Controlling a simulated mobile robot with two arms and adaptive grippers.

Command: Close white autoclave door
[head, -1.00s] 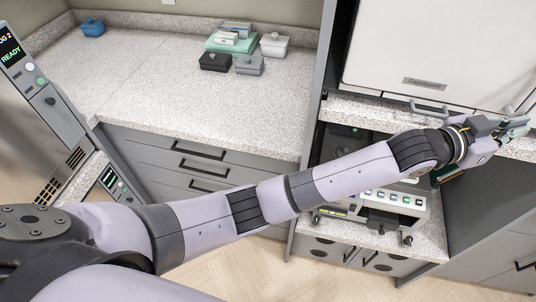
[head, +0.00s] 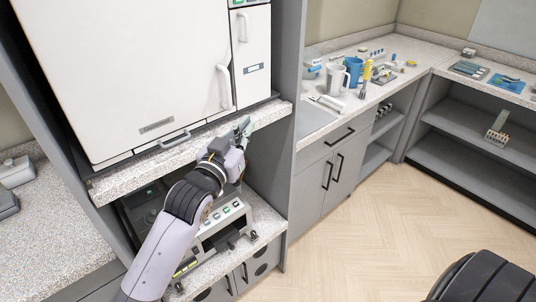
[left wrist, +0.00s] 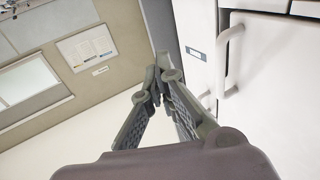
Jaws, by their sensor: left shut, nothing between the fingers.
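The white autoclave door (head: 130,75) fills the upper left of the head view. It sits flat beside a narrow white side panel (head: 251,70), with only a thin seam between them. Its upright white handle (head: 224,86) is at its right edge, and a handle also shows in the left wrist view (left wrist: 229,62). My left gripper (head: 243,128) is shut and empty, just in front of the stone shelf edge, below and right of the door handle. In the left wrist view its fingers (left wrist: 160,82) meet at the tips, apart from the door. My right gripper is not in view.
The speckled shelf (head: 130,172) runs under the autoclave, with a grey bench device (head: 222,222) below it. A grey upright panel (head: 288,60) borders the bay on the right. A counter with jugs (head: 337,78) lies beyond. The wooden floor (head: 370,235) is clear.

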